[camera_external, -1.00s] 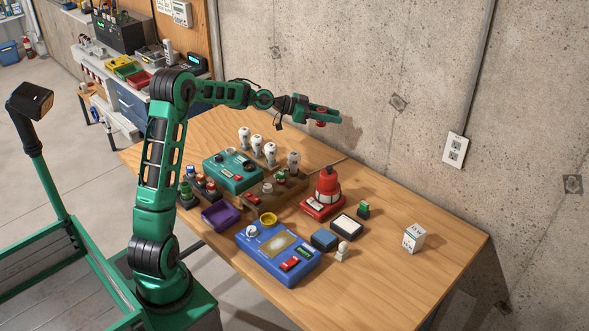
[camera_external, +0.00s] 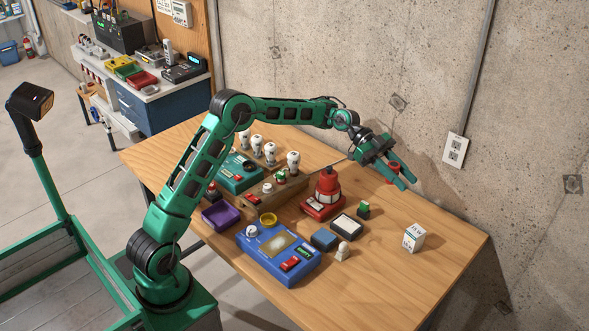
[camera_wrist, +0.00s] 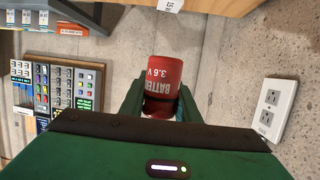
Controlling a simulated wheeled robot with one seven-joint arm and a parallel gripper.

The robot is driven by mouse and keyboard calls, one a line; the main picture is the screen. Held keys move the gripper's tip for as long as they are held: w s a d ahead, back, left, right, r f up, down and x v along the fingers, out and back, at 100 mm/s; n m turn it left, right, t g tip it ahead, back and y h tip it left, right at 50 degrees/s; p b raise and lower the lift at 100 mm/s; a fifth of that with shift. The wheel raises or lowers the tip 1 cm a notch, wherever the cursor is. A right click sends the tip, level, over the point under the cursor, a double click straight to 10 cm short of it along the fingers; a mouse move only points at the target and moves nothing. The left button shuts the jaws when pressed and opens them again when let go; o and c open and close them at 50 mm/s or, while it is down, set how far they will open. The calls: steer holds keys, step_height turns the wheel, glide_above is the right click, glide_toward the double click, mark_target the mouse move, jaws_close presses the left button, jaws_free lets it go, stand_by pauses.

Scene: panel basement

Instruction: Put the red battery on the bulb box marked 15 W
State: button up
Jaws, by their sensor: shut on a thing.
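My gripper (camera_external: 407,182) is shut on the red battery (camera_wrist: 164,82), which reads "BATTERY 3.6 V" in the wrist view. In the external view the battery (camera_external: 394,175) shows between the green fingers, up in the air over the back right of the table. The white bulb box (camera_external: 414,238) stands on the wooden table at the right, below my gripper and a little to its right. Its printed marking is small there and looks like "15 W". A white box edge with print (camera_wrist: 171,4) shows at the top of the wrist view, mostly cut off.
A red beacon lamp (camera_external: 326,192), a small green-topped block (camera_external: 363,209), a black-and-white box (camera_external: 346,227) and a blue tester (camera_external: 280,252) stand left of the box. A concrete wall with a socket (camera_external: 455,150) is behind. The table around the box is clear.

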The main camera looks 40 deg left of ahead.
steer(key=s+d+f, duration=0.1)
steer(key=d+f, duration=1)
steer(key=d, duration=0.1)
steer(key=shift+s+d, duration=0.15)
steer(key=shift+d, duration=0.1)
steer(key=o, duration=1.1)
steer(key=shift+o, duration=0.2)
